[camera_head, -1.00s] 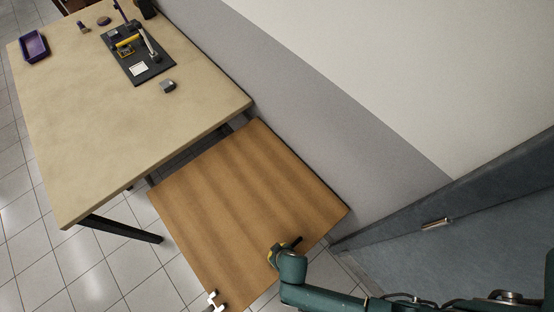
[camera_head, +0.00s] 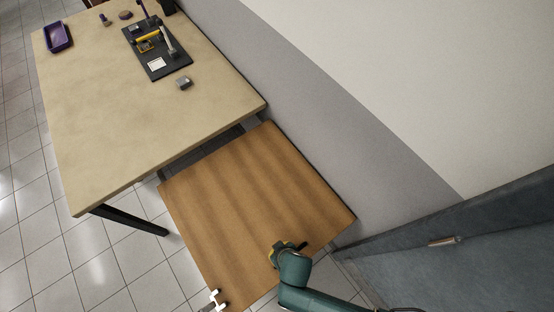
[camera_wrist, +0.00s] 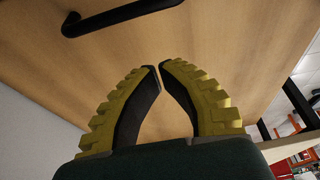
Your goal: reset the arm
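My gripper (camera_head: 275,254) is at the lower edge of a wooden panel (camera_head: 245,195) in the head view, with my green arm coming in from the lower right. In the wrist view, my gripper's two yellow, ribbed fingers with dark inner pads (camera_wrist: 159,66) curve together. Their tips almost meet, with only a thin gap, and nothing is held between them. The panel (camera_wrist: 230,40) fills most of the wrist view beyond the fingertips. I cannot tell whether the fingers touch it.
A black bar handle (camera_wrist: 120,18) is on the panel near my fingertips. White metal fittings (camera_head: 214,299) are at its lower corner. A beige workbench (camera_head: 130,120) bears a dark board (camera_head: 160,67), a purple tray (camera_head: 58,37) and small parts. A wall and a blue-grey surface (camera_head: 480,250) bound the right.

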